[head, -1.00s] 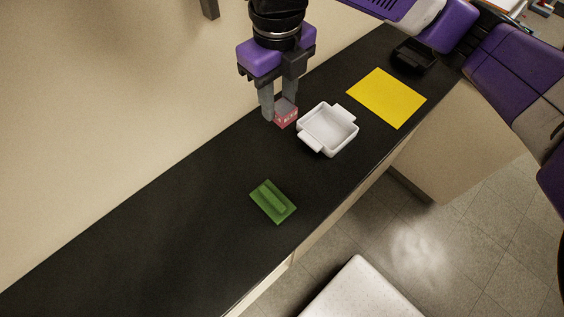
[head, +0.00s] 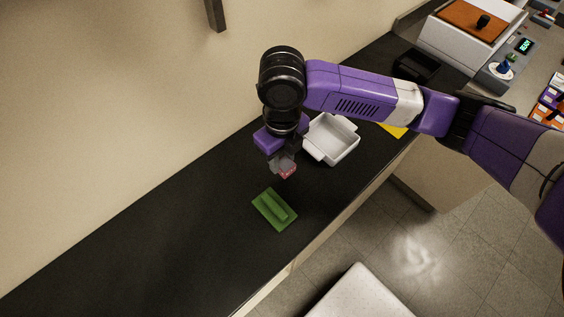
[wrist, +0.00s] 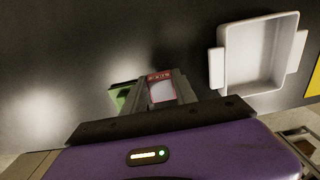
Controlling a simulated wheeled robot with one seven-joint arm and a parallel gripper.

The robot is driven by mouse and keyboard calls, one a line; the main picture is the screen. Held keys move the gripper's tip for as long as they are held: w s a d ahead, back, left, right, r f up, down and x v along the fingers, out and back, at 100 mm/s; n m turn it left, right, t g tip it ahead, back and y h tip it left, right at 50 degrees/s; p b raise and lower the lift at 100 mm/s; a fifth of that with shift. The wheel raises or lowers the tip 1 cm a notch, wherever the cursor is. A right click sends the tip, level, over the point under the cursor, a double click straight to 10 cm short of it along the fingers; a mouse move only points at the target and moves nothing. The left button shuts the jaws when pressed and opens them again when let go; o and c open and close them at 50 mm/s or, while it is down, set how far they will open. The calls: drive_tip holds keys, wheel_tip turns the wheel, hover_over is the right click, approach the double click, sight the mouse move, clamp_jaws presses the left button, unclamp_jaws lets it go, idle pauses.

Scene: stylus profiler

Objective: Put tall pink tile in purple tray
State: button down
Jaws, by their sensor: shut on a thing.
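My gripper (head: 282,166) is shut on a small pink-red block with pale lettering (head: 288,173), seen between the fingers in the head view. The block also shows in the wrist view (wrist: 161,89), with a pale top face and a red lettered edge. My gripper and arm hide part of it. It is above the dark counter, between the white tray and the green piece; its exact height is hard to tell. I cannot make out a purple tray or any other pink tile.
A white tray with two handles (head: 334,139) stands just behind and right of my gripper. A green plate with a raised bar (head: 273,209) lies in front. A yellow sheet (head: 395,131) is partly hidden by my arm. A black tray (head: 415,66) is farther back. The counter's front left is clear.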

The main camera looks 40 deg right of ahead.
sight(282, 161)
drive_tip(key=shift+f, duration=1.55)
drive_tip(key=shift+f, duration=0.1)
drive_tip(key=shift+f, duration=0.15)
drive_tip(key=c, duration=1)
unclamp_jaws()
drive_tip(key=shift+r, duration=0.2)
wheel_tip(282, 161, up, 12)
drive_tip(key=shift+r+b, duration=0.1)
drive_tip(key=shift+b, duration=0.7)
